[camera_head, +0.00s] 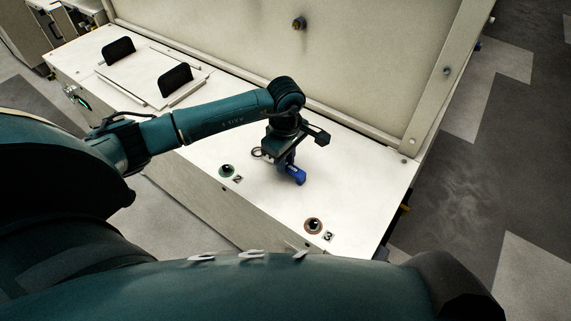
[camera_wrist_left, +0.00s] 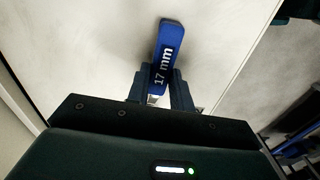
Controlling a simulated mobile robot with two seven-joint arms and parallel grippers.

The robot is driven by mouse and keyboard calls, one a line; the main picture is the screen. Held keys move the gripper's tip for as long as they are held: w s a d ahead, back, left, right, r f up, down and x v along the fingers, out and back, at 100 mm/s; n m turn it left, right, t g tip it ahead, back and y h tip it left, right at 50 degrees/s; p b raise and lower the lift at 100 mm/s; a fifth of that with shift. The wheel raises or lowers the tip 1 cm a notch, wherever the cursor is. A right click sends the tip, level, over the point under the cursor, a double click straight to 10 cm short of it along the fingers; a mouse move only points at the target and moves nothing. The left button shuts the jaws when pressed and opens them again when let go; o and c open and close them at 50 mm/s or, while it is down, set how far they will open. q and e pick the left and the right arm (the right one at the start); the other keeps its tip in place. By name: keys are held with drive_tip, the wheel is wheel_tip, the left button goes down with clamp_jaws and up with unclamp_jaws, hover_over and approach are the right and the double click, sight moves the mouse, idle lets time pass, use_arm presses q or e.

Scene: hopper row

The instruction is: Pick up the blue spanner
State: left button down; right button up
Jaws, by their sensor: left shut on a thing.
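The blue spanner (camera_head: 297,175) is under my left gripper (camera_head: 285,163) in the head view, above or on the white top between the markers 2 and 3. In the left wrist view the blue spanner (camera_wrist_left: 168,45) shows a "17 mm" label and sits between the two fingers of my left gripper (camera_wrist_left: 166,80). The left gripper is shut on it. Part of the spanner is hidden by the fingers. I cannot tell whether the spanner still touches the surface. My right gripper is in neither view.
The white top (camera_head: 360,190) carries a green-ringed button (camera_head: 227,170) by label 2 and a brown-ringed one (camera_head: 313,225) by label 3. A tall pale panel (camera_head: 370,60) rises behind. A plate with two black handles (camera_head: 175,80) lies at the left. The right of the top is clear.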

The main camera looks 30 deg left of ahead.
use_arm(q)
drive_tip(key=shift+r, duration=0.1)
wheel_tip(320, 180, up, 10)
drive_tip(key=shift+p, duration=0.3)
drive_tip(key=c, duration=1.8)
unclamp_jaws()
clamp_jaws()
